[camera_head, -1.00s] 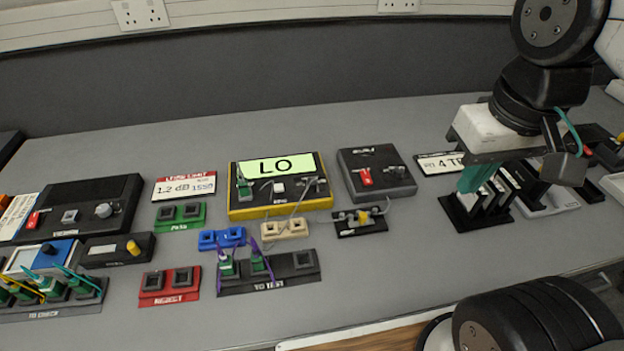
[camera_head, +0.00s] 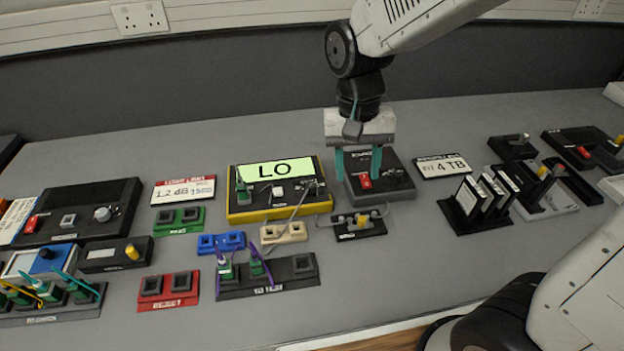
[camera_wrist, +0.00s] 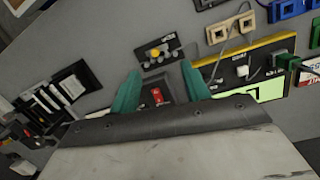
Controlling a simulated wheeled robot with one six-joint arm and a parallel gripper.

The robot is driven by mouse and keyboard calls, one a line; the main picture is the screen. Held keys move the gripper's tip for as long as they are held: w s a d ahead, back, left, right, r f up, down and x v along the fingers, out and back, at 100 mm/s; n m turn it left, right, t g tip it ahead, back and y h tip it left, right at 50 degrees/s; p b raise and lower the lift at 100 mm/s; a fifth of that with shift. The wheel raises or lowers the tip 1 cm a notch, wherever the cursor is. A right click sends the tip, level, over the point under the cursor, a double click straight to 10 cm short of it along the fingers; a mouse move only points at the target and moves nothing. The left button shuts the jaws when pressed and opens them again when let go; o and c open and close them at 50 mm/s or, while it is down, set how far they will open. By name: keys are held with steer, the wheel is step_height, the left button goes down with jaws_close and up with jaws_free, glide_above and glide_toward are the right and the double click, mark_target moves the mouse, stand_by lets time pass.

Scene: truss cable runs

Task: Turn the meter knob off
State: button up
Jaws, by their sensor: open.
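My gripper (camera_head: 358,176) is open and empty, its two teal fingers pointing down over a dark grey box (camera_head: 350,188) at the middle of the bench. A red switch (camera_head: 365,181) on that box shows between the fingers in the wrist view (camera_wrist: 157,97). A grey knob-like part (camera_head: 394,175) is at its right. The yellow-edged meter (camera_head: 240,217), reading LO, stands left of the gripper; it also shows in the wrist view (camera_wrist: 273,45). A pale knob or button (camera_head: 278,190) sits on its face. I cannot tell which part is the meter knob.
A small black block with a yellow part (camera_head: 362,220) and grey cable lies in front of the dark grey box. A black rack of upright drives (camera_head: 466,213) is at right. Cables cross near the beige block (camera_head: 284,233). The bench behind the devices is clear.

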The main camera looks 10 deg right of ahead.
mark_target(311, 185)
steer(key=w+a+f+m, duration=0.1)
steer(key=w+a+m, duration=0.1)
steer(key=w, duration=0.1)
steer(key=w+a+f+m+t, duration=0.1)
steer(key=w+a+f+m, duration=0.1)
steer(key=w, duration=0.1)
steer(key=w+a+f+m, duration=0.2)
steer(key=w, duration=0.1)
steer(key=shift+w+a+f+m, duration=0.15)
steer(key=shift+w+a+m, duration=0.05)
steer(key=shift+w+m, duration=0.2)
steer(key=shift+w+a+m+t+y, duration=0.15)
steer(key=shift+w+m+t+y, duration=0.2)
steer(key=shift+m, duration=0.45)
step_height(311, 185, down, 8)
steer(key=shift+s+r, duration=0.1)
steer(key=shift+r, duration=0.05)
steer(key=c, duration=1)
